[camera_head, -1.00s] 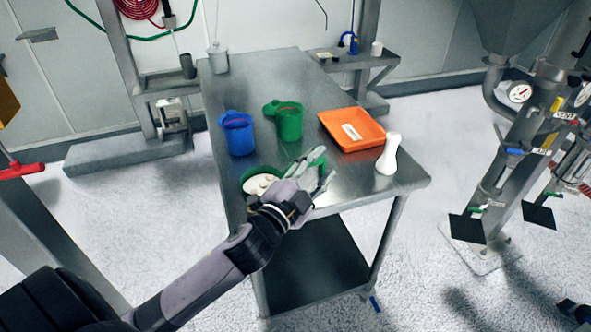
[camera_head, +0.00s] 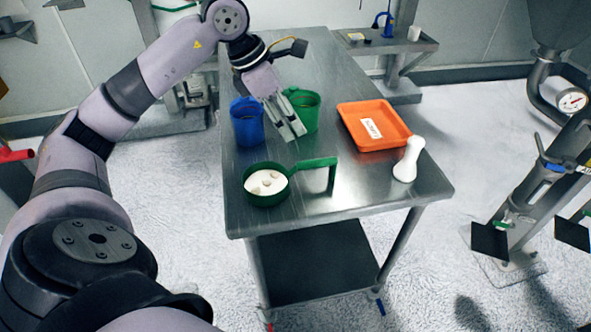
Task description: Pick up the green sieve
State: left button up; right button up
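The green sieve (camera_head: 266,198) rests on the steel table near its front left. It has a round green rim with white lumps inside, and its green handle (camera_head: 318,163) extends right and bends down at the end. My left gripper (camera_head: 294,136) points down above the table, behind the sieve and apart from it. Its two fingers lie close together in this view, with nothing seen between them; how far they are parted is unclear. It partly covers a green cup (camera_head: 308,108). My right gripper is out of view.
A blue cup (camera_head: 247,126) stands left of my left gripper. An orange tray (camera_head: 352,123) with a white label is at the right, with a white bottle-like object (camera_head: 408,160) in front of it.

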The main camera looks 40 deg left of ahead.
aim_at(306, 162)
pick_arm(q)
jog(key=shift+y, duration=0.4)
jog(key=x, duration=0.3)
jog(key=p+x, duration=0.1)
jog(key=x, duration=0.3)
jog(key=a+p+x, duration=0.1)
jog(key=x, duration=0.3)
jog(key=shift+s+f, duration=0.2)
jog(key=shift+f, duration=0.1)
jog(key=x, duration=0.1)
jog(key=p+x, duration=0.1)
jog(key=x, duration=0.1)
jog(key=p+x, duration=0.1)
jog(key=x, duration=0.1)
jog(key=shift+a+f, duration=0.25)
jog(key=shift+a, duration=0.1)
jog(key=shift+w+f, duration=0.1)
jog(key=shift+f, duration=0.05)
jog(key=shift+c, duration=0.6)
jog(key=c, duration=0.8)
grip_shut()
